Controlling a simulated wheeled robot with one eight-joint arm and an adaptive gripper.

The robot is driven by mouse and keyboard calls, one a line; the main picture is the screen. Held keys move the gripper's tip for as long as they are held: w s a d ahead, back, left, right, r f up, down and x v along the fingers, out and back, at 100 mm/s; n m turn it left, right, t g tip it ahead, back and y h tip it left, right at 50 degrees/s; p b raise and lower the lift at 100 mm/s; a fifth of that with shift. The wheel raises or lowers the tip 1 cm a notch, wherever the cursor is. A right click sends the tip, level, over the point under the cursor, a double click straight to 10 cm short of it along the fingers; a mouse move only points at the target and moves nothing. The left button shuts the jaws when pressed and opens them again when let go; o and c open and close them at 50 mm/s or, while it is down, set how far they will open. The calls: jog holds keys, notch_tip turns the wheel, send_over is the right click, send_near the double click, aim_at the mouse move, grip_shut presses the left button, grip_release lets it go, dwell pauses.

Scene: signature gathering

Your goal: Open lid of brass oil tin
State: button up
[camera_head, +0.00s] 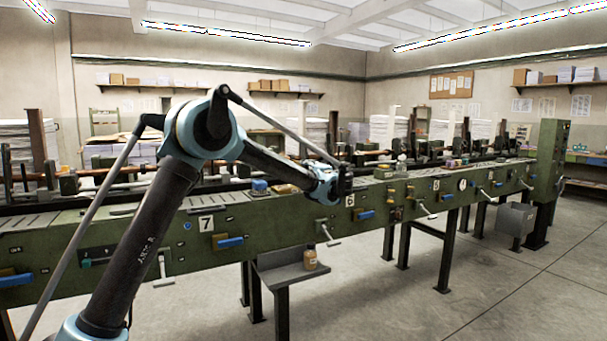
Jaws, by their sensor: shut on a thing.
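My gripper (346,182) is a small dark shape at the end of my blue and black arm. It is over the front edge of the green machine, just above the number 6 plate. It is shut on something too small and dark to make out. I cannot clearly pick out the brass oil tin or its lid; either may be hidden by my gripper or wrist. A flat tan-yellow object (285,188) lies on the machine top, left of my wrist. A small amber container (310,259) stands on a grey shelf below, apart from my gripper.
The long green machine (262,224) crosses the view, with blue handles and levers jutting from its front. A blue box (259,186) and a clear bottle (401,164) stand on top. The grey shelf (283,274) sticks out below. The floor at front right is clear.

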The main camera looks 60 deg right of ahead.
jog(key=o, duration=1.5)
jog(key=shift+w, duration=0.25)
jog(key=shift+s, duration=0.2)
jog(key=shift+s+a, duration=0.15)
jog(key=shift+s, duration=0.05)
jog(key=v, duration=1.1)
jog(key=shift+a, duration=0.1)
jog(key=shift+s, duration=0.1)
